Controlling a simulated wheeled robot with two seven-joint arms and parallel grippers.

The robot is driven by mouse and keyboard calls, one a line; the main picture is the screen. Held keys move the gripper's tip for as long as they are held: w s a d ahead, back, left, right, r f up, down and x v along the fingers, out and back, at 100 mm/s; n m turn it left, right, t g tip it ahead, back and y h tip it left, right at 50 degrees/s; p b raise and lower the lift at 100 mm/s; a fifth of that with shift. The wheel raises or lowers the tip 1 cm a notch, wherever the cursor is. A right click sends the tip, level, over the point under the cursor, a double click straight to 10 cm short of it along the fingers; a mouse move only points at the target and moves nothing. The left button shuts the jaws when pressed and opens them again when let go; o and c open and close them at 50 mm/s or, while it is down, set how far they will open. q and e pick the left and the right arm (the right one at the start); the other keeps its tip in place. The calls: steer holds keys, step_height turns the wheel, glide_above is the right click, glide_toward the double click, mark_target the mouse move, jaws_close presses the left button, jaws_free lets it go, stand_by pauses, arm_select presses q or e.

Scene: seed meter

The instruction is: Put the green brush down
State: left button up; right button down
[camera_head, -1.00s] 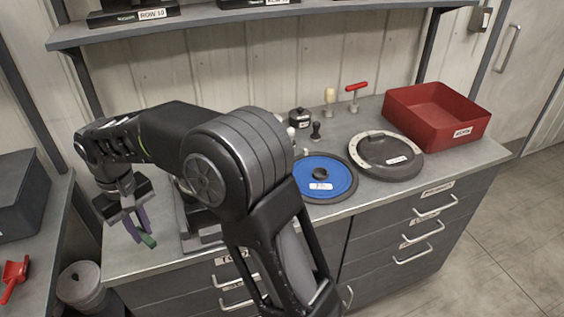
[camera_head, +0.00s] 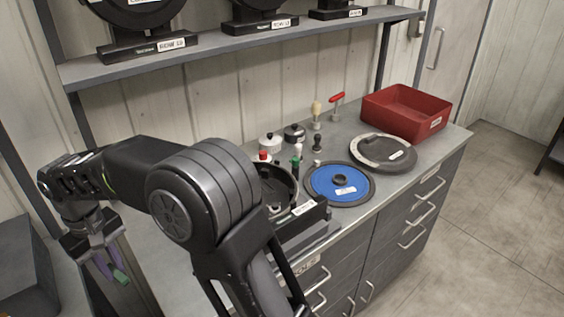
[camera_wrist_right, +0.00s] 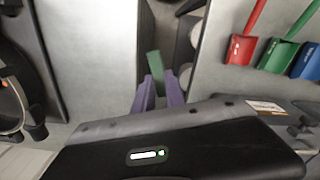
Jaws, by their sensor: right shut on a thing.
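The green brush (camera_head: 120,276) is in my right gripper (camera_head: 112,266), at the lower left of the head view. The gripper's purple fingers are closed on it and point down. In the right wrist view the green brush (camera_wrist_right: 155,67) sticks out beyond the two purple fingertips (camera_wrist_right: 159,92). Much of the brush is hidden between the fingers, and it is small in both views. It appears held in the air, over or near the gap between two work surfaces. My left gripper is not in view.
A grey workbench (camera_head: 355,213) carries a blue disc (camera_head: 325,183), a dark round cover (camera_head: 400,158) and a red bin (camera_head: 408,110). A dark box (camera_head: 25,265) stands at the left. The wrist view shows red (camera_wrist_right: 240,48), green (camera_wrist_right: 279,55) and blue (camera_wrist_right: 308,60) scoops.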

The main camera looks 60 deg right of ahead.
steer(key=d+n, duration=0.1)
steer(key=n, duration=0.1)
steer(key=r+n+b, duration=0.1)
steer(key=n+b, duration=0.3)
steer(key=n, duration=2.2)
glide_above(196, 285)
steer(key=shift+r, duration=0.2)
steer(key=shift+f, duration=3.2)
steer(key=shift+f, duration=0.1)
